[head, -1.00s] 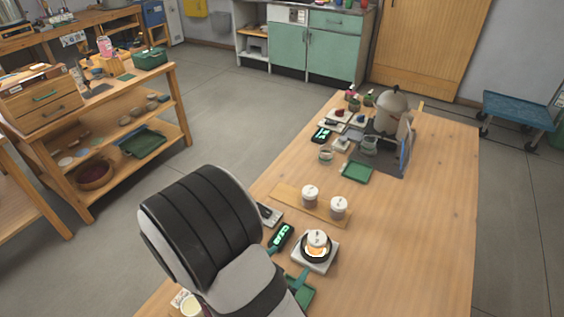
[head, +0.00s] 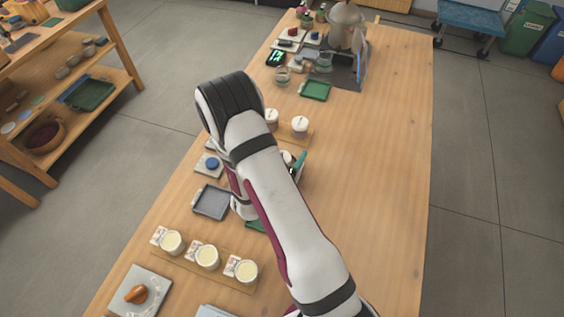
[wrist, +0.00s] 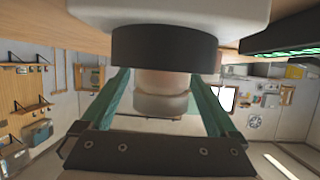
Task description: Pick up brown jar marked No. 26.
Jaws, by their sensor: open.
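A pale brownish jar (wrist: 163,100) stands between the two teal fingers of my gripper (wrist: 161,82) in the wrist view. The fingers are open, one on each side of it; contact is not clear. The picture is upside down, and the jar meets a black round plate (wrist: 164,50) on a white base (wrist: 180,12). No label is readable. In the head view my arm hides this jar; only a bit of my gripper's teal (head: 298,164) shows. Two white-lidded jars, one at left (head: 271,117) and one at right (head: 300,125), stand farther back on a wooden board.
Several cream-filled jars (head: 208,257) line the near left. A grey tray (head: 211,202) and a blue-knobbed block (head: 211,163) lie left of my arm. A green tray (head: 315,90) and a distiller pot (head: 346,24) stand at the back. The table's right side (head: 390,150) is clear.

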